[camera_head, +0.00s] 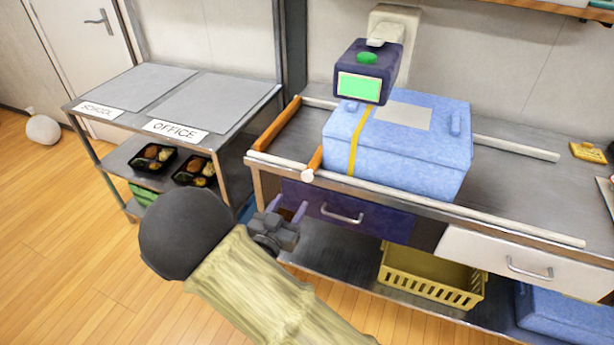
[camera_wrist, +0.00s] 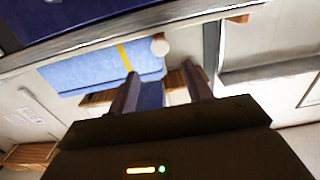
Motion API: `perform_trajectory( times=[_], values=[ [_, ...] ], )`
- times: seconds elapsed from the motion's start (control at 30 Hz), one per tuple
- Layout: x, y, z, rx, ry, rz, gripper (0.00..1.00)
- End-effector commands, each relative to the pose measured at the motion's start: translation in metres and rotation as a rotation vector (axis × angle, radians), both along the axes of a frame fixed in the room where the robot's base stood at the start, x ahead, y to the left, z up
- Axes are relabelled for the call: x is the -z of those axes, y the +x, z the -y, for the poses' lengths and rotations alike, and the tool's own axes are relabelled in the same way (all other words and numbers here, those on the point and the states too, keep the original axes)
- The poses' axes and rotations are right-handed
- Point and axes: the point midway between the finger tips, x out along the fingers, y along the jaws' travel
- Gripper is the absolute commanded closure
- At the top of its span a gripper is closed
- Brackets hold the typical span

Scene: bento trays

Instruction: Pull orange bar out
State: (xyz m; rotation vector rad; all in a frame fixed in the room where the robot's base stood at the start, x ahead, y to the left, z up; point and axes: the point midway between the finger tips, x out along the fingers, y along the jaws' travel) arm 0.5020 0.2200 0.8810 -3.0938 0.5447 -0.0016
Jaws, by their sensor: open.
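A short orange bar (camera_head: 316,158) with a round white end (camera_head: 307,175) lies at the front left corner of the blue box, on the counter's left part. Its far part seems hidden by the box. A longer orange bar (camera_head: 277,126) lies across the counter's left end. My gripper (camera_head: 286,211) is open and empty, in front of and below the counter edge, left of the dark blue drawer. In the wrist view, the fingers (camera_wrist: 160,71) point toward an orange piece (camera_wrist: 176,80) with the white round end (camera_wrist: 160,46) above; they look apart from it.
The blue box (camera_head: 415,150) with a yellow strap sits between white rails (camera_head: 520,148). The dark blue drawer (camera_head: 365,220) is below. A labelled shelf (camera_head: 175,132) with bento trays (camera_head: 153,157) stands left.

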Motion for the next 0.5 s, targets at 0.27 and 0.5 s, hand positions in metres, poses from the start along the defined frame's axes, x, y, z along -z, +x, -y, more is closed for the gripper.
perform_trajectory(
  times=[0.27,0.5],
  values=[
    [0.0,0.047,0.018,0.003,0.0,0.001,0.5],
    [0.0,0.086,0.033,0.003,-0.001,0.0,0.5]
  ],
)
